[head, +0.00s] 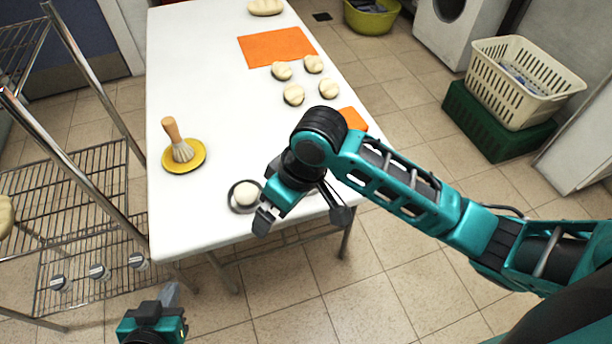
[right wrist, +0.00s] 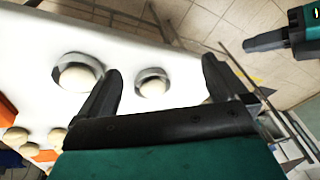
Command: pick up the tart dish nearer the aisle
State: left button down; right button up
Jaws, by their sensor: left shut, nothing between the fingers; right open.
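A small grey tart dish (head: 234,206) with a pale dough ball in it sits near the table's front edge in the head view. A second tart dish (right wrist: 61,72), also with a pale ball, shows in the right wrist view; in the head view my right gripper mostly hides it. The first dish (right wrist: 139,79) appears between the fingertips in the right wrist view. My right gripper (head: 303,216) is open above the table's front edge, with nothing held; it also shows in its wrist view (right wrist: 162,70). My left gripper (head: 171,294) is shut and empty, off the table at lower left.
The white table (head: 205,90) holds a brush (head: 178,140) on a yellow plate (head: 196,161), orange mats (head: 275,47) and several dough pieces (head: 293,94). A wire rack (head: 85,180) stands left. A cream basket (head: 550,95) on a green crate (head: 490,130) stands right.

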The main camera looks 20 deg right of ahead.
jog(key=w+d+r+m+g+h, duration=0.1)
jog(key=w+d+r+h, duration=0.1)
jog(key=w+d, duration=0.25)
jog(key=w+d+r+m+h, duration=0.1)
jog(key=w+d+r, duration=0.25)
jog(key=w, duration=0.25)
jog(key=f, duration=0.5)
jog(key=f+b, duration=0.1)
jog(key=f, duration=0.1)
jog(key=shift+d+f, duration=0.25)
jog(key=shift+f, duration=0.15)
jog(key=f, duration=0.3)
jog(key=f+b, duration=0.1)
jog(key=f, duration=0.1)
jog(key=shift+a, duration=0.25)
jog(key=c, duration=0.9)
jog(key=shift+r, duration=0.1)
